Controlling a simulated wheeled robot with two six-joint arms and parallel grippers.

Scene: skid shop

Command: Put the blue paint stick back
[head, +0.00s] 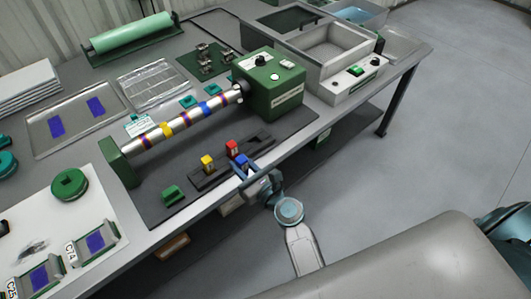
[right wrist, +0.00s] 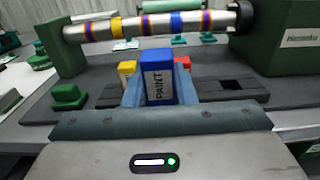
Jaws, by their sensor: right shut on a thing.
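The blue paint stick (head: 243,161) is gripped upright between the fingertips of my right gripper (head: 246,169). In the right wrist view the blue stick (right wrist: 157,76), with PAINT lettered on its face, fills the space between the fingers (right wrist: 158,92). A dark rack (head: 200,184) lies just beyond. A yellow stick (head: 207,162) and a red stick (head: 232,148) stand in it. Bare rack with a dark slot (right wrist: 238,85) shows to the right. The blue stick's lower end is hidden by the gripper, so I cannot tell whether it touches the rack. My left gripper is not in view.
A striped roller (head: 185,119) spans behind the rack, joined to a green machine box (head: 271,86) at right. A small green block (head: 172,194) sits left of the rack. The dark mat (head: 160,175) is bare around it. The bench's front edge is close.

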